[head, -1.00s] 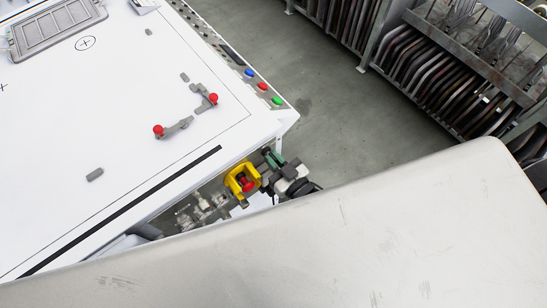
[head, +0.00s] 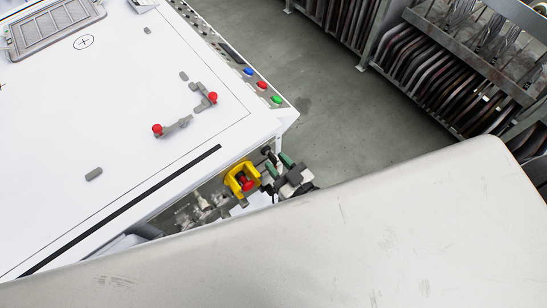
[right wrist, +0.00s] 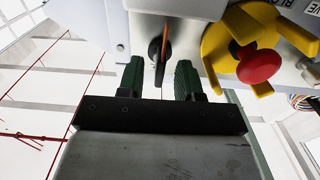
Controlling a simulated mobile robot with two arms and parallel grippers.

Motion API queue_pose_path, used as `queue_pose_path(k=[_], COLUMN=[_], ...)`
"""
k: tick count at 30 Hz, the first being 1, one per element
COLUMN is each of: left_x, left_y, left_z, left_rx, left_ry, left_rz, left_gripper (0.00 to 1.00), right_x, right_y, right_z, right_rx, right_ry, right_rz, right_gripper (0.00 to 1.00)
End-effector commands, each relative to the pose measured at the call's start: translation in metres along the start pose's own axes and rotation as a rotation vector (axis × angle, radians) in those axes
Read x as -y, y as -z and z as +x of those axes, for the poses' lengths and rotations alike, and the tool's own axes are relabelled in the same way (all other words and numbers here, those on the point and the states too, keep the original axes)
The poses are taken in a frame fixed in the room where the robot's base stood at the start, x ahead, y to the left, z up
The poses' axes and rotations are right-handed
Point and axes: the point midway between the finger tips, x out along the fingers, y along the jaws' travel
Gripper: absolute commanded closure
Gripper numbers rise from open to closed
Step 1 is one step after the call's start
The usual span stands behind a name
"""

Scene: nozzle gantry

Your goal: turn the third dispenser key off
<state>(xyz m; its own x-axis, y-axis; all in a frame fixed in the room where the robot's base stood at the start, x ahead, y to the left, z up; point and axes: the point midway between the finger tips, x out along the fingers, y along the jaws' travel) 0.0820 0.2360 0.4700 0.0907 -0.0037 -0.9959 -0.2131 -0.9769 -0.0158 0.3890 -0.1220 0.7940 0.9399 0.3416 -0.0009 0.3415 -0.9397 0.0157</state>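A black key-like knob with an orange mark (right wrist: 157,60) points down from the pale panel in the right wrist view. My right gripper (right wrist: 160,82) is open, with one green finger to each side of the knob's lower end. A gap shows on both sides, so it does not appear gripped. In the head view my right gripper (head: 278,166) is at the machine's front corner, beside the yellow guard, with its two green fingers apart. No other key can be made out for certain. My left gripper is not in view.
A red stop button (right wrist: 259,67) in a yellow guard (right wrist: 217,50) sits close right of the knob; the yellow guard also shows in the head view (head: 232,182). The white machine table (head: 90,130) holds red-tipped clamps. Racks (head: 450,70) stand beyond open floor (head: 330,100).

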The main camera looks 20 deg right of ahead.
Motion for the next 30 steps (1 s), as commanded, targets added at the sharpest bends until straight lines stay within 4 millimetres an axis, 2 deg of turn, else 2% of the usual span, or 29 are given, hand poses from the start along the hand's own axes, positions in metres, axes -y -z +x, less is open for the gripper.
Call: queue_pose_path(k=[1,6,12,18,30], left_x=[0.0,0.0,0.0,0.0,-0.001], left_y=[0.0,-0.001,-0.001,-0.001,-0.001], left_z=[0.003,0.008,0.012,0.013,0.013], left_rx=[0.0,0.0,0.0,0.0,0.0], left_ry=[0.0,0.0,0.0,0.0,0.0], left_rz=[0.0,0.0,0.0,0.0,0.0], left_gripper=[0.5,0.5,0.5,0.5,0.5], right_x=[0.0,0.0,0.0,0.0,0.0], right_y=[-0.002,-0.003,-0.002,-0.001,-0.001], right_z=[-0.012,-0.048,-0.078,-0.088,-0.088], right_rx=[0.004,0.005,0.004,0.002,0.002], right_ry=[0.001,0.001,0.0,0.0,0.0], right_rz=[-0.001,-0.001,-0.001,-0.001,-0.001], right_gripper=[0.65,0.65,0.65,0.65,0.65])
